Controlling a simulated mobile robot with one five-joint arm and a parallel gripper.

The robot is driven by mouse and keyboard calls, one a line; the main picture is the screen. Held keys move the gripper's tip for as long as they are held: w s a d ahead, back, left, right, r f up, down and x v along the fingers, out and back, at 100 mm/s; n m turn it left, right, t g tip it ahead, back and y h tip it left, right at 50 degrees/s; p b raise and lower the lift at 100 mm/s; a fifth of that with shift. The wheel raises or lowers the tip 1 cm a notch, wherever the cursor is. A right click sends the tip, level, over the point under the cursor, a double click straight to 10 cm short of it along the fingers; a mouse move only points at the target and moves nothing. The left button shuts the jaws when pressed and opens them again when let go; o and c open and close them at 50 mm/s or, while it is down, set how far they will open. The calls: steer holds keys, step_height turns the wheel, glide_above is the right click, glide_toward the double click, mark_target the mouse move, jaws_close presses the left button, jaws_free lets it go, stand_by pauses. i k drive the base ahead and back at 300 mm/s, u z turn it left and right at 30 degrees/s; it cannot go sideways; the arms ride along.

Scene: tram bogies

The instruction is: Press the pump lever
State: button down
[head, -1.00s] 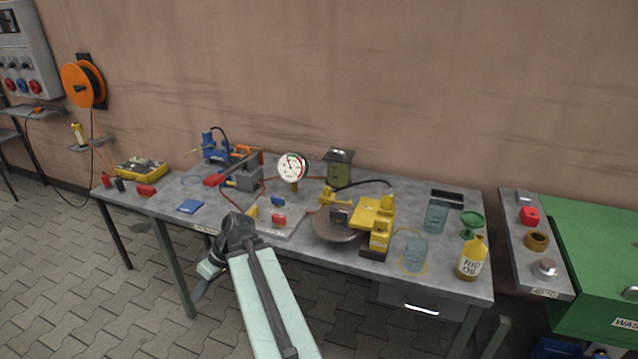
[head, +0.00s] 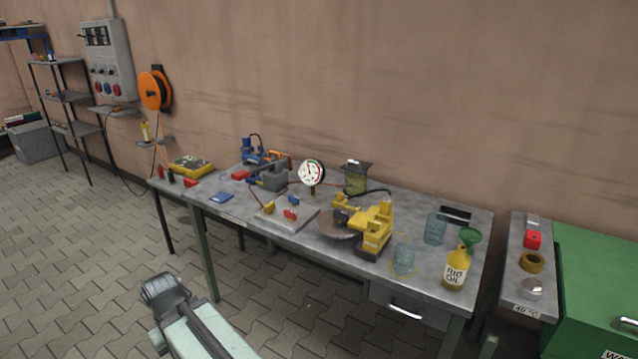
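A grey hand pump (head: 270,178) stands at the back left of the metal workbench (head: 345,270). A dark lever (head: 262,172) runs beside it, with a red piece (head: 240,175) at its left end; I cannot tell whether the two are joined. A round white gauge (head: 312,172) stands right of the pump. My gripper (head: 165,290) is low in front of the bench's left half, well apart from the pump. Its fingers are seen from behind and mostly hidden, so their opening does not show.
A plate with yellow, blue and red knobs (head: 282,222) lies near the front edge. A yellow machine (head: 374,225), glass beakers (head: 404,260) and an oil bottle (head: 458,268) stand to the right. The tiled floor (head: 90,250) left of the bench is open.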

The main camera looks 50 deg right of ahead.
mark_target(241, 174)
steer(key=u, duration=1.9)
steer(key=i, duration=1.3)
steer(key=z, duration=3.6)
steer(key=i, duration=1.5)
